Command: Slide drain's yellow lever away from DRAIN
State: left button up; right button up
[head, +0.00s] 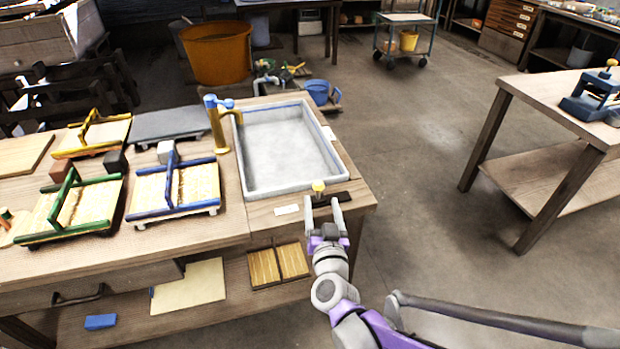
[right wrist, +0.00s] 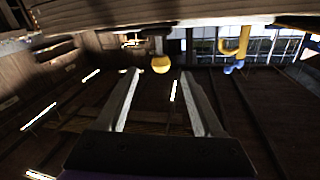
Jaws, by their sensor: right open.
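The lever's yellow knob (head: 318,187) stands at the front edge of the sink bench, at a dark slotted strip (head: 340,197) just in front of the grey sink basin (head: 290,150). A small white label (head: 287,210) lies left of the strip; its text is too small to read. My right gripper (head: 322,202) is open and empty, its fingers pointing at the knob. In the right wrist view the yellow knob (right wrist: 161,64) shows between and slightly beyond the two fingertips (right wrist: 161,73). I cannot tell whether they touch it. My left gripper is not in view.
A yellow tap (head: 217,125) with a blue handle stands at the basin's left. Blue (head: 176,190) and green (head: 70,208) framed moulds lie on the bench further left. Open floor (head: 430,190) lies to the right, before another wooden table (head: 560,95).

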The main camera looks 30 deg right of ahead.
jog(key=x, duration=1)
jog(key=shift+w+b, duration=0.1)
jog(key=shift+b, duration=0.3)
grip_shut()
dwell(0.9)
